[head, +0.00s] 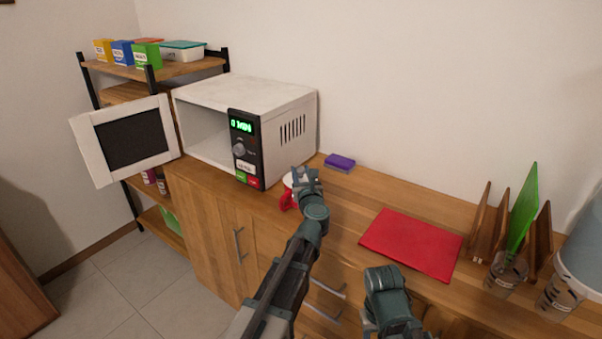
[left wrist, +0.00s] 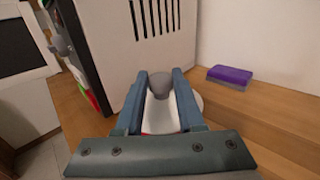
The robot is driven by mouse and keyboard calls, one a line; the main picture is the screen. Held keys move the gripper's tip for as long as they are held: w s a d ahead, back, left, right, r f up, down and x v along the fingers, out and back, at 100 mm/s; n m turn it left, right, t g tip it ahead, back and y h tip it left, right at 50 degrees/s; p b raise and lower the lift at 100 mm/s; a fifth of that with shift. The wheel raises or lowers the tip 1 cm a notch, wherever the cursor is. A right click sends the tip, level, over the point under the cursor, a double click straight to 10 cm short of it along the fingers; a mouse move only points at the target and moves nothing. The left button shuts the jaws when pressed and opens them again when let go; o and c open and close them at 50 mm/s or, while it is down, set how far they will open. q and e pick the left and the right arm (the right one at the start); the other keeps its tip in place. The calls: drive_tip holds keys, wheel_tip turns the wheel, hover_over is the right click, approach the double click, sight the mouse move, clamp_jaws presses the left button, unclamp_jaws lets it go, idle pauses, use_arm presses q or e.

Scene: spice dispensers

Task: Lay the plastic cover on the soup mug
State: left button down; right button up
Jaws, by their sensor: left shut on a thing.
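My left gripper (head: 304,178) is at the soup mug, beside the microwave's front right corner. In the left wrist view its fingers (left wrist: 160,88) are shut on the grey knob (left wrist: 160,82) of the plastic cover. The pale cover (left wrist: 162,112) shows below the knob, between the fingers. The soup mug (head: 287,200) is red and white and stands on the counter, partly hidden behind my gripper. I cannot tell whether the cover touches its rim. Part of my right arm shows at the bottom of the head view, but its fingers do not.
The white microwave (head: 260,92) has its door (head: 125,140) swung open to the left. A purple sponge (head: 340,161) lies behind the mug. A red mat (head: 412,243) lies to the right. A wooden rack (head: 480,222) with a green board (head: 523,205) and jars stand farther right.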

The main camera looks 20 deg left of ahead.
use_arm(q)
drive_tip(key=shift+c, duration=2.2)
unclamp_jaws()
drive_tip(key=v, duration=1.3)
drive_tip(key=shift+s+d, duration=0.15)
drive_tip(key=shift+s, duration=0.2)
